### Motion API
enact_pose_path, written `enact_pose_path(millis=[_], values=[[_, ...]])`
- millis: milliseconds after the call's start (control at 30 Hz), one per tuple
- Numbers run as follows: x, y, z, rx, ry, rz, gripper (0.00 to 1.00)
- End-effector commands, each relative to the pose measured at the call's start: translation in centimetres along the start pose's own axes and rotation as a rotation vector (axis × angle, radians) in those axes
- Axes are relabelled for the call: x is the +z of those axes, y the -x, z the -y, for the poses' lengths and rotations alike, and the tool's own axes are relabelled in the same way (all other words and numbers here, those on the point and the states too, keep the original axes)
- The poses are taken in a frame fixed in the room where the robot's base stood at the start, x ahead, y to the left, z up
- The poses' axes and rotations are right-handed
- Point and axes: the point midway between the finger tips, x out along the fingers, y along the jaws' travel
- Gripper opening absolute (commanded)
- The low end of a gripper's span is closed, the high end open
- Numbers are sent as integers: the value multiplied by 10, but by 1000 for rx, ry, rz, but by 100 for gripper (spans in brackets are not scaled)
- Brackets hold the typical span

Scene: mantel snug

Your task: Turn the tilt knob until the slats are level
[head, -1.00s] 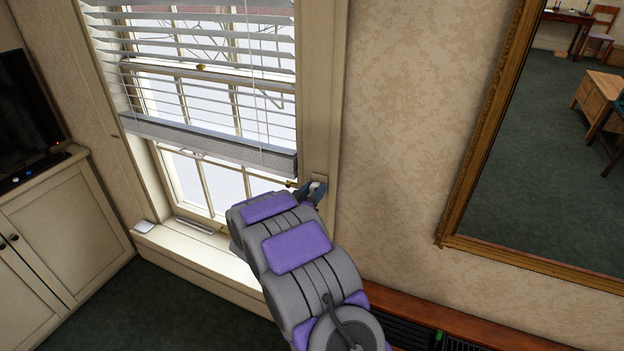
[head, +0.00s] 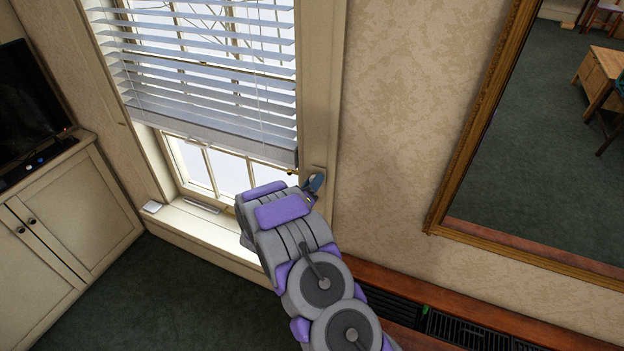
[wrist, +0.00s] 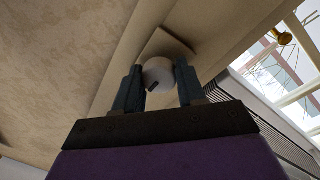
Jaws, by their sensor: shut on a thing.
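The tilt knob (wrist: 158,75) is a round white knob with a dark mark, on a beige plate (wrist: 165,45) on the window frame. My gripper (wrist: 157,82) is shut on the knob, one dark finger on each side of it. In the head view my gripper (head: 314,182) is at the right window jamb, and the knob is mostly hidden there. The blind's slats (head: 205,60) hang over the upper window. They look tilted, with bright gaps between them, and the bottom rail (head: 215,137) hangs above the lower panes.
A window sill (head: 205,228) lies below, with a small white object (head: 152,207) at its left. A cabinet with a television (head: 28,105) stands at the left. A gilt-framed mirror (head: 540,130) hangs at the right. A dark grille (head: 470,332) is set in the wooden ledge below.

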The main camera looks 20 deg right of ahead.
Motion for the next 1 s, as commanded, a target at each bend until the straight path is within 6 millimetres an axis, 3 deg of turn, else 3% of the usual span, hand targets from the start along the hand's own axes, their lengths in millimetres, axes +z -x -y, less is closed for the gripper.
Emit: enact_pose_path(millis=[500, 533, 767, 1000], values=[[-5, 1, 2, -3, 15, -13, 9], [-5, 1, 2, -3, 15, -13, 42], [-3, 1, 0, -1, 15, -9, 64], [-1, 0, -1, -1, 15, -5, 64]])
